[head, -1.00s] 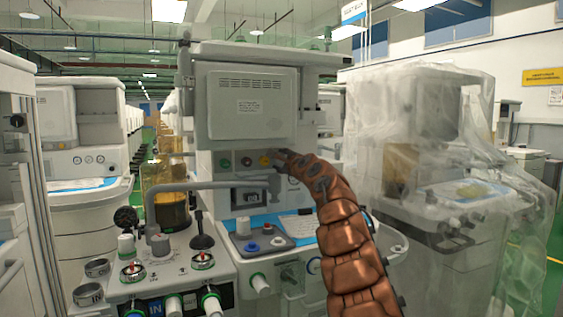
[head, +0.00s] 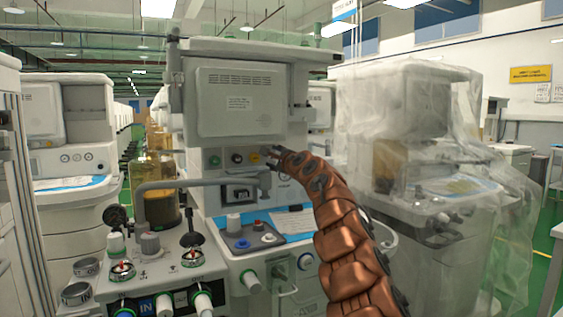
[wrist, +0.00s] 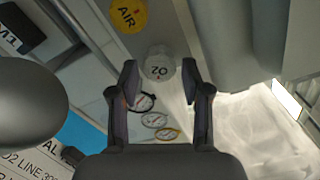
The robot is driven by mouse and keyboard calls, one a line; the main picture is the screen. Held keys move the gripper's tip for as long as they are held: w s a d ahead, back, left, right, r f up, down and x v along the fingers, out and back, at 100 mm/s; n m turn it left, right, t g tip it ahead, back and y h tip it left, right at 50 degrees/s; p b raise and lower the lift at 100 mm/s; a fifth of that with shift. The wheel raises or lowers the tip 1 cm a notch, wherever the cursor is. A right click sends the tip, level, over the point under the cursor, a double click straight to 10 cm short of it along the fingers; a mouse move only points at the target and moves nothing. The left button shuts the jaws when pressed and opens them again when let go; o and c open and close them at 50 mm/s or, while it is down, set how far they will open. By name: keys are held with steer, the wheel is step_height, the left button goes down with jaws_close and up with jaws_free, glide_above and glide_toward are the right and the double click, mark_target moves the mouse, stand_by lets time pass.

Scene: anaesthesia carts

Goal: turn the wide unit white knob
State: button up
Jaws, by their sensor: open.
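A white knob marked O2 (wrist: 158,64) shows in the wrist view, framed between my two fingertips. Whether the fingers are around it or just short of it, I cannot tell. A yellow AIR knob (wrist: 128,13) is beside it. In the head view, the wide anaesthesia machine (head: 240,100) stands in the centre. Its yellow knob (head: 254,158) sits just left of my gripper (head: 274,155), which is open at the front panel. The white knob is hard to make out there, probably behind the fingers.
A black knob (head: 237,158) and a green knob (head: 214,160) continue the panel row to the left. A grey pipe arm (head: 200,182) crosses below it. A plastic-wrapped machine (head: 415,150) stands close on the right. Round gauges (wrist: 155,120) show below the O2 knob in the wrist view.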

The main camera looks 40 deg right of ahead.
steer(key=shift+v, duration=2.25)
steer(key=shift+s+f, duration=0.1)
